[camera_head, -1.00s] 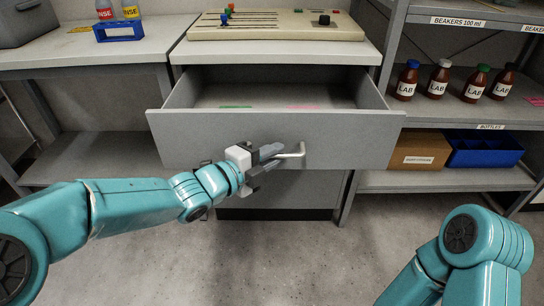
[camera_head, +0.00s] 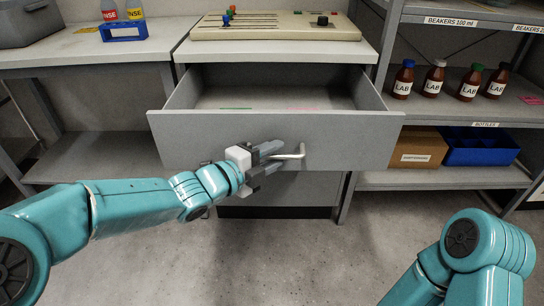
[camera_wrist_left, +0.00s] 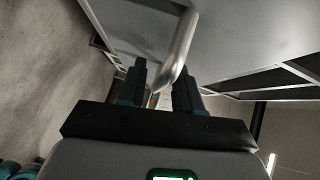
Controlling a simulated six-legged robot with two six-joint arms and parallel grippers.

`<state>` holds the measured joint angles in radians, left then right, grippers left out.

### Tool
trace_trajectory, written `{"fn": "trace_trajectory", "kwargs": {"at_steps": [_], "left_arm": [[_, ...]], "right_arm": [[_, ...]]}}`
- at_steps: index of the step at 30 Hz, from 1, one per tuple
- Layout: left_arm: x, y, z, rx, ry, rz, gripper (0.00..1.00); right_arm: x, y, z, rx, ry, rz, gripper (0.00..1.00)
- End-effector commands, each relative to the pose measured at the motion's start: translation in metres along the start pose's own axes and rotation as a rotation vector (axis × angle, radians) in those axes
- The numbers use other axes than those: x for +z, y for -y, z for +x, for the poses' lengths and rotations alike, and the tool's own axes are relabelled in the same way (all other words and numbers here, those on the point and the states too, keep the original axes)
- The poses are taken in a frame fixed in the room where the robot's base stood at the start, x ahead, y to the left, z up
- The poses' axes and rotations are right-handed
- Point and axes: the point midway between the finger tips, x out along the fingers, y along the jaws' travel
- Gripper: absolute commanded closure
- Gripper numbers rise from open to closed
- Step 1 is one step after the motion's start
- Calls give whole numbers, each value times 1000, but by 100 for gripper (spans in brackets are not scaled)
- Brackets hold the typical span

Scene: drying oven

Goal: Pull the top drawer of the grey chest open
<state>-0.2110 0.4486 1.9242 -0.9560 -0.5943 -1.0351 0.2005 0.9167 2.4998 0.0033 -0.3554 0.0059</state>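The grey chest's top drawer (camera_head: 275,138) stands pulled well out, its inside showing from above. Its silver bar handle (camera_head: 298,152) sits on the drawer front, its left part hidden behind my gripper. My left gripper (camera_head: 275,156) is at the handle, its dark fingers spread. In the left wrist view the handle (camera_wrist_left: 180,48) reaches down to the gap between the two separated fingers (camera_wrist_left: 160,92). I cannot tell whether a finger touches it. My right gripper is out of view; only part of that arm shows at lower right.
Inside the drawer lie a green strip (camera_head: 236,108) and a pink strip. A beige panel (camera_head: 275,27) with knobs sits on the chest top. Right shelves hold brown bottles (camera_head: 435,80), a cardboard box (camera_head: 417,147) and a blue bin (camera_head: 480,148). Floor in front is clear.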

Motion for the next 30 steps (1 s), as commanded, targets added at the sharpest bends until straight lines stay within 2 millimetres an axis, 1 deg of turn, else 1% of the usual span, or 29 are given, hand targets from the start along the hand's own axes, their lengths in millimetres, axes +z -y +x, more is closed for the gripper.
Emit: {"fn": "trace_trajectory", "kwargs": {"at_steps": [8, 11, 14, 17, 21, 24, 27, 30], "left_arm": [[-2, -1, -2, 1, -1, 0, 63], [-2, 0, -8, 0, 0, 0, 63], [-2, 2, -24, 1, 2, 0, 63], [-1, 3, -48, 1, 4, -1, 63], [-1, 3, -88, 0, 5, -1, 63], [-1, 3, -113, 0, 5, -1, 63], [-1, 2, -134, 1, 5, -1, 63], [-1, 2, -150, 0, 4, -1, 63]], "right_arm": [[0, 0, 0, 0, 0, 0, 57], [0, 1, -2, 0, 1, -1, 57], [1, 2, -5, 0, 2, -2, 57], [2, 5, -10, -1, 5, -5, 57], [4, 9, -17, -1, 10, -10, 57], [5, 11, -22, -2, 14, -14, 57], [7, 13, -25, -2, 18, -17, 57], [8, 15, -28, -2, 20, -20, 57]]}}
